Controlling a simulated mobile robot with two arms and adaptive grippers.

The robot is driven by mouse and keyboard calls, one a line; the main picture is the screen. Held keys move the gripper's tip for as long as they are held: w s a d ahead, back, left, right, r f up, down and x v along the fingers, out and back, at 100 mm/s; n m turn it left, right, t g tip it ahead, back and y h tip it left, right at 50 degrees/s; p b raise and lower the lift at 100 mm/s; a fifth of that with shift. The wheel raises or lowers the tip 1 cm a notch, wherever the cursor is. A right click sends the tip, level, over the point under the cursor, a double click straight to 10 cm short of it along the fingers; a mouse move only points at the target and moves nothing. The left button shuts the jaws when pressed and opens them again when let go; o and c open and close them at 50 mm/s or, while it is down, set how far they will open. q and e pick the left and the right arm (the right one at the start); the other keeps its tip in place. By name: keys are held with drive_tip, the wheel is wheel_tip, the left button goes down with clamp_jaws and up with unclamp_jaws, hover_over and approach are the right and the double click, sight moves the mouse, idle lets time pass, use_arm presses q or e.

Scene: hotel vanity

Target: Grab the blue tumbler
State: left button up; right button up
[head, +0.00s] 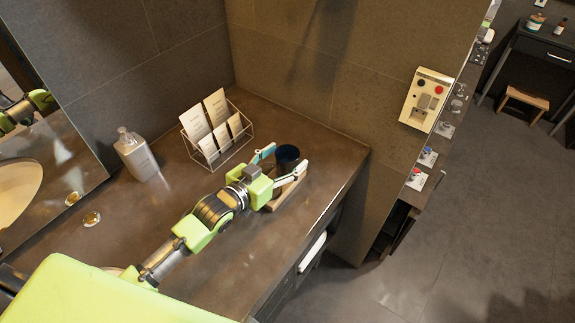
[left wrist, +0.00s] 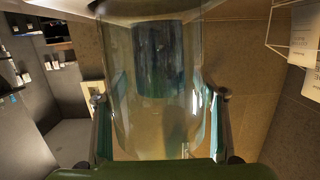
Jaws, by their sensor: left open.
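The dark blue tumbler (head: 287,155) stands upright near the right end of the vanity counter. In the left wrist view the dark blue tumbler (left wrist: 158,60) shows through a large clear glass (left wrist: 150,125) that is nearer the camera, between the fingers. My left gripper (head: 286,160) is open, its two fingers reaching toward the tumbler, one on each side. In the left wrist view the left gripper's fingers (left wrist: 160,115) flank the clear glass; I cannot tell whether they touch it. My right gripper is not in view.
A wooden tray (head: 291,190) lies beneath the gripper, partly hidden. A wire rack (head: 217,140) with cards stands to the left of the tumbler. A soap dispenser (head: 136,154) is farther left. The counter's front edge and the tiled wall are close by.

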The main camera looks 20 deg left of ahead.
use_arm(q)
drive_tip(key=c, duration=1.3)
drive_tip(key=shift+r, duration=0.1)
